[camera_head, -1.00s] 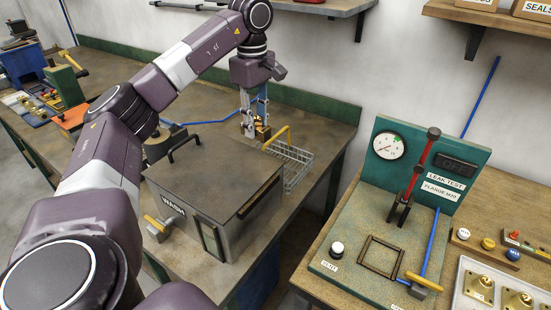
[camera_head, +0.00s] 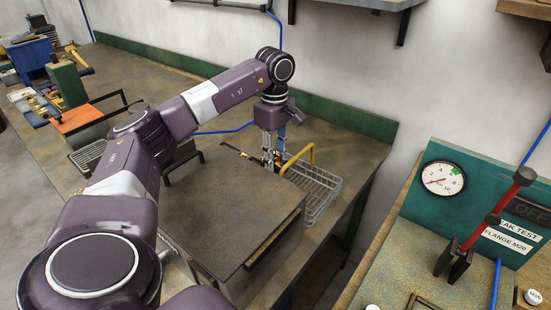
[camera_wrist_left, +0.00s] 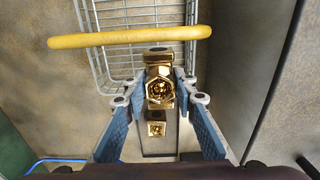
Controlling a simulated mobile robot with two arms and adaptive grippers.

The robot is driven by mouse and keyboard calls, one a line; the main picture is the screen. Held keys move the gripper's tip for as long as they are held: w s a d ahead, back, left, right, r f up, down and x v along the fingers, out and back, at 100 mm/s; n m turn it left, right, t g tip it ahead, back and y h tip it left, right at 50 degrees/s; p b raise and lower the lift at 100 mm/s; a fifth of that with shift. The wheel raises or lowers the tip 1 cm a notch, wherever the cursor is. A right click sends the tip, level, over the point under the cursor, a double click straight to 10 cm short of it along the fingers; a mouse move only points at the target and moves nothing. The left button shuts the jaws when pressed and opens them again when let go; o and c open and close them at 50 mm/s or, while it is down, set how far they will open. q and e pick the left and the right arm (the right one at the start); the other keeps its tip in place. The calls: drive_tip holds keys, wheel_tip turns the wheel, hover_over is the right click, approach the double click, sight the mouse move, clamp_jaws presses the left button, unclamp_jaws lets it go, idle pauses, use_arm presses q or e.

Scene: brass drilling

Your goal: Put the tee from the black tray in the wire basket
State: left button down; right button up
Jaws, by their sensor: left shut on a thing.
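My left gripper (camera_head: 273,160) points down at the near left side of the wire basket (camera_head: 322,187). It is shut on the tee (camera_wrist_left: 159,86), a shiny brass fitting with a hexagonal end, which sits between the blue fingers in the left wrist view. The basket's wires (camera_wrist_left: 120,15) and its yellow handle (camera_wrist_left: 130,37) lie just beyond the tee in that view. A smaller brass piece (camera_wrist_left: 156,129) shows below the tee; I cannot tell whether it is part of it. I cannot make out the black tray clearly. My right gripper is not in view.
A large grey box (camera_head: 225,205) with a flat lid stands in front of the basket. The leak-test stand (camera_head: 400,235) with its gauge is on a separate bench at the right, across a gap. An orange block (camera_head: 80,119) and small parts lie at the far left.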

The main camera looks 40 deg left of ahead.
sight(275, 154)
use_arm(q)
wheel_tip(275, 154, down, 4)
drive_tip(key=shift+r, duration=0.25)
wheel_tip(275, 154, down, 4)
drive_tip(key=shift+r+p, duration=0.1)
drive_tip(key=shift+p, duration=0.4)
drive_tip(key=shift+f, duration=0.4)
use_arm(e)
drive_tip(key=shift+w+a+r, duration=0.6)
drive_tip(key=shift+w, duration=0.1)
use_arm(q)
drive_tip(key=c, duration=2)
unclamp_jaws()
drive_tip(key=shift+f, duration=0.1)
drive_tip(key=o, duration=0.4)
drive_tip(key=shift+d, duration=0.1)
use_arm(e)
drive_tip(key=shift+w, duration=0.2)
use_arm(q)
wheel_tip(275, 154, up, 12)
drive_tip(key=shift+r+b, duration=0.1)
drive_tip(key=shift+b, duration=0.9)
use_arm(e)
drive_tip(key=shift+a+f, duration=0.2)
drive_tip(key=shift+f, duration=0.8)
